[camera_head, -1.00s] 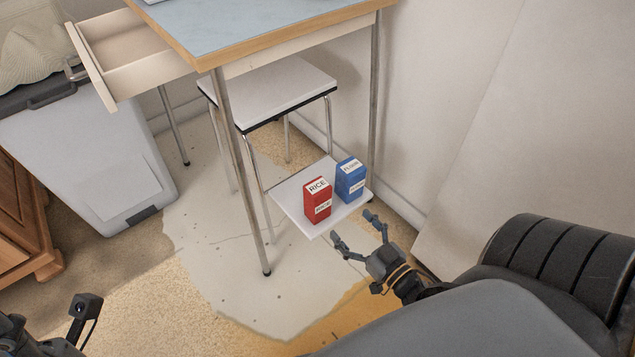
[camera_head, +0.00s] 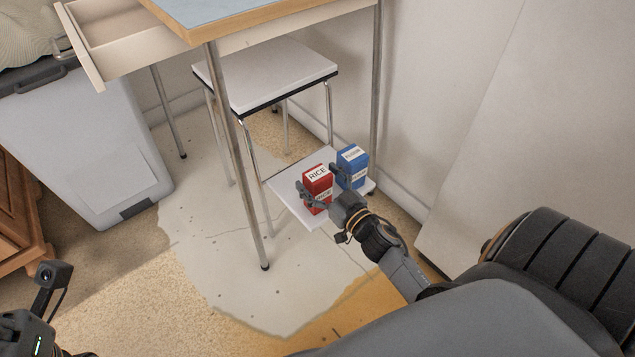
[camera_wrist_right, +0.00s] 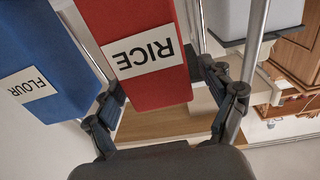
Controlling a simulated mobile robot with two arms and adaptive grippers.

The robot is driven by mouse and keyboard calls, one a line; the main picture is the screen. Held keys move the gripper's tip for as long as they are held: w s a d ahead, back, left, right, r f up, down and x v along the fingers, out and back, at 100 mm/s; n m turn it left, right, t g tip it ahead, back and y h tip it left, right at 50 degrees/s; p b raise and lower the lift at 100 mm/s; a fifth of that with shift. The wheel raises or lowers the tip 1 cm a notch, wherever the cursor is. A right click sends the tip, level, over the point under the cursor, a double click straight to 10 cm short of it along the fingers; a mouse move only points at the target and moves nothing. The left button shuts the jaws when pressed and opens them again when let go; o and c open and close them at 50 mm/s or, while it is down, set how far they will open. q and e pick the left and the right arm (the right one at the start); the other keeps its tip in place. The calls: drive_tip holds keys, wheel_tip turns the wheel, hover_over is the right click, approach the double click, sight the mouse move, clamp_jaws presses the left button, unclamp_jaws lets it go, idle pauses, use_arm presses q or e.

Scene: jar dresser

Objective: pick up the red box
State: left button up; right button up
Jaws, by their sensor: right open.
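The red box (camera_head: 316,184), labelled RICE, stands upright on a low white shelf (camera_head: 286,197) attached to the stool. My right gripper (camera_head: 322,182) is open, with one finger on each side of the red box in the head view. In the right wrist view the red box (camera_wrist_right: 150,85) fills the space between and beyond the open fingers (camera_wrist_right: 165,108). I cannot tell whether the fingers touch it. My left gripper is not clearly in view; only part of my left arm shows at the lower left.
A blue box (camera_head: 351,166), labelled FLOUR, stands close to the right of the red box, by the right finger. A metal table leg (camera_head: 238,160) rises to the left. The table and open drawer (camera_head: 120,35) are above; a wall is at the right.

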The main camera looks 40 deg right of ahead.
drive_tip(key=shift+w, duration=0.3)
drive_tip(key=c, duration=1.6)
drive_tip(key=shift+r, duration=0.1)
drive_tip(key=shift+r, duration=0.15)
